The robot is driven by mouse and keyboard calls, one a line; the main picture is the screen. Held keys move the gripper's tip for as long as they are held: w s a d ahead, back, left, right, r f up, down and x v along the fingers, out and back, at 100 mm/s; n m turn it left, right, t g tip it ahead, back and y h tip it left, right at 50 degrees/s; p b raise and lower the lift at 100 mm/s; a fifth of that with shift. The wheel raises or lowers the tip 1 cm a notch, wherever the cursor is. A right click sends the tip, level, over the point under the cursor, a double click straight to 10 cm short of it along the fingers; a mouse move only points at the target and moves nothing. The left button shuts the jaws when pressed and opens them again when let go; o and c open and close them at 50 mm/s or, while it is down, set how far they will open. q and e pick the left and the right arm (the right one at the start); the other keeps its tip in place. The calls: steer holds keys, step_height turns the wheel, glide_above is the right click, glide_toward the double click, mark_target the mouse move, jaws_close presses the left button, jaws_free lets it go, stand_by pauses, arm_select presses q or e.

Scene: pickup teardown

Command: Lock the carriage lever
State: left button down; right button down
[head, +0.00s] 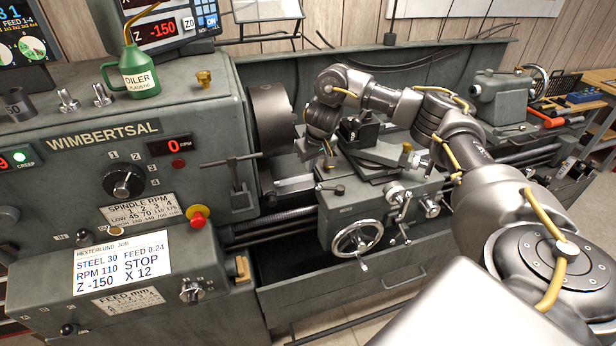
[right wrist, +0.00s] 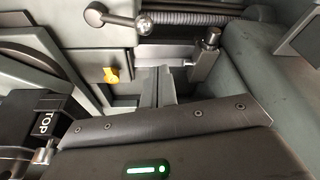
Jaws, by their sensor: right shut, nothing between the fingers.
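The carriage (head: 375,212) of the lathe sits on the bed right of the chuck. A short lever (head: 331,188) with a round knob is on its upper left part. The right wrist view shows what looks like this lever (right wrist: 120,18), with a dark hub at left and a shiny ball end at right, lying roughly level. My right gripper (head: 329,160) points down just above and behind the lever, apart from it. Its fingers (right wrist: 160,88) are shut and empty in the right wrist view. My left gripper is out of view.
The chuck (head: 272,118) is close left of my gripper, and the tool post (head: 358,130) is close right. The handwheel (head: 357,238) and crank handles (head: 398,197) stick out in front. A yellow part (right wrist: 111,75) is near the fingers.

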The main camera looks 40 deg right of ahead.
mark_target(330, 189)
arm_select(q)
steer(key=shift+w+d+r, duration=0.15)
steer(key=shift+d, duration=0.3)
arm_select(e)
steer(key=shift+w+d+r+m, duration=0.35)
steer(key=shift+d+r+m, duration=0.15)
steer(key=shift+d+r, duration=0.25)
steer(key=shift+f, duration=0.1)
